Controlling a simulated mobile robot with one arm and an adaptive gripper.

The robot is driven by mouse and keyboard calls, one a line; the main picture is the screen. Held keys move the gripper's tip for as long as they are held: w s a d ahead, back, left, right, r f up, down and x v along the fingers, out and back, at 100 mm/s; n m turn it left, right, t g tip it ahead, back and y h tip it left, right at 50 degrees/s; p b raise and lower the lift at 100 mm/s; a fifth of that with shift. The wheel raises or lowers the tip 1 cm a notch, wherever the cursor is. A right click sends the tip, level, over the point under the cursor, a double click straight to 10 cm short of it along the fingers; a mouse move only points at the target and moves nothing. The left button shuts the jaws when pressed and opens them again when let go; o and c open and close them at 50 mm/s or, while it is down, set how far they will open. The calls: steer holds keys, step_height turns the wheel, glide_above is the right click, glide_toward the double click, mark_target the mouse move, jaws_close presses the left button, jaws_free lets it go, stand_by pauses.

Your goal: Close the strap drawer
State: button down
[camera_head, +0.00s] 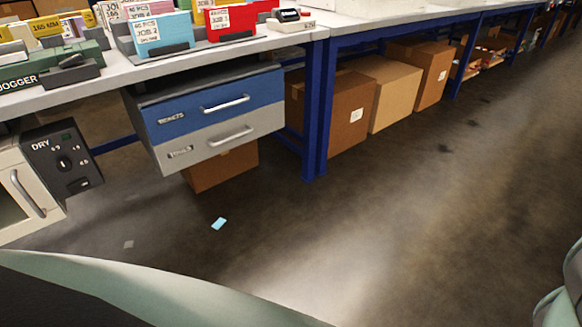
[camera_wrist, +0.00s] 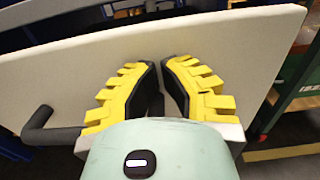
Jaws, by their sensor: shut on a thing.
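In the head view a drawer unit hangs under the bench. Its upper drawer has a blue front (camera_head: 190,107) with a pale bar handle. The lower drawer has a light grey front (camera_head: 205,143) and its own bar handle (camera_head: 231,137). Their small labels are too blurred for me to tell which is the strap drawer. The two fronts look about flush. My gripper (camera_wrist: 161,62) shows only in the wrist view, its yellow-and-black fingers close together before a pale panel (camera_wrist: 225,45). A dark bar handle (camera_wrist: 52,134) runs from the left towards my gripper. The grip is largely hidden, but seems to be on this handle.
The white bench (camera_head: 105,78) carries job bins and cards above the drawers. A cream machine with a dark DRY panel (camera_head: 62,160) stands at the left. Cardboard boxes (camera_head: 345,108) sit beyond a blue bench leg (camera_head: 315,110). The floor (camera_head: 400,210) in front is largely open.

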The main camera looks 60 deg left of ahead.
steer(key=w+d+b, duration=0.1)
steer(key=d+b, duration=0.8)
steer(key=d, duration=0.5)
steer(key=shift+d+f, duration=0.2)
steer(key=shift+d, duration=0.15)
steer(key=shift+w, duration=0.1)
steer(key=shift+s+a+r+p, duration=0.15)
steer(key=shift+a+p, duration=1)
steer(key=shift+a, duration=1.2)
steer(key=shift+s+a+p, duration=0.2)
steer(key=shift+a+p, duration=0.9)
steer(key=shift+a, duration=1.2)
steer(key=shift+s+a+r+p, duration=0.15)
steer(key=shift+a+p, duration=1)
steer(key=shift+a, duration=1.2)
